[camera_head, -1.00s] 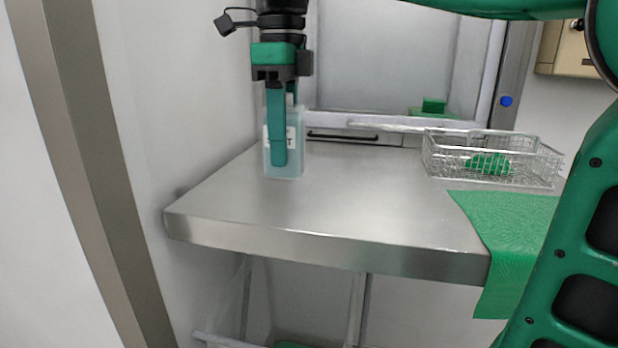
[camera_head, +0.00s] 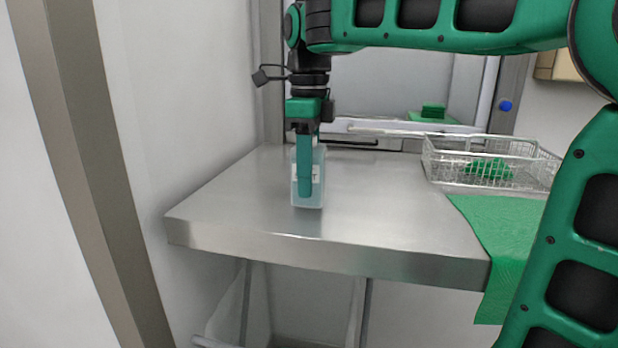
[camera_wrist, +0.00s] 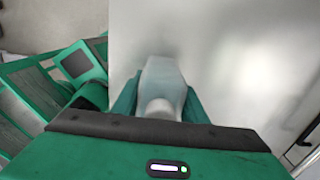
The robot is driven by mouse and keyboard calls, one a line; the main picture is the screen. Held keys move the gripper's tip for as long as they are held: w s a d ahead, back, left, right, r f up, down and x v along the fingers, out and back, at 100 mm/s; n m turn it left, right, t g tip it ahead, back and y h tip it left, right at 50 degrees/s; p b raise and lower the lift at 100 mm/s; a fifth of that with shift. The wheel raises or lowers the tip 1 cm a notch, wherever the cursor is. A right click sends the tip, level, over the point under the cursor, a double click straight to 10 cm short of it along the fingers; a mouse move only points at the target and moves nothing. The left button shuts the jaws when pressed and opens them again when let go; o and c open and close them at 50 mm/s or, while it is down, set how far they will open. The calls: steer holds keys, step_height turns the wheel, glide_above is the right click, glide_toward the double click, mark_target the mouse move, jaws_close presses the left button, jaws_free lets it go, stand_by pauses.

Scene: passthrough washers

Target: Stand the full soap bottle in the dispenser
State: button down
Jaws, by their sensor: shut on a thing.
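A pale, translucent bottle (camera_head: 318,184) with a white label is upright in the head view, at or just above the steel table (camera_head: 240,205). I cannot tell for sure whether its base touches the top. My gripper (camera_head: 305,190) points straight down and is shut on the bottle, its green fingers on either side. In the wrist view the bottle (camera_wrist: 163,80) sits between the two fingers, with its white neck toward the camera. I cannot make out a dispenser in these frames.
A wire basket (camera_head: 440,172) with green items (camera_head: 489,169) stands at the table's right. A green cloth (camera_head: 505,235) hangs over the front right edge. A framed opening (camera_head: 390,90) lies behind. The table's middle and left are clear.

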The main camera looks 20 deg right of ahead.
steer(key=shift+f, duration=0.3)
steer(key=shift+f, duration=0.15)
steer(key=c, duration=1.1)
jaws_free()
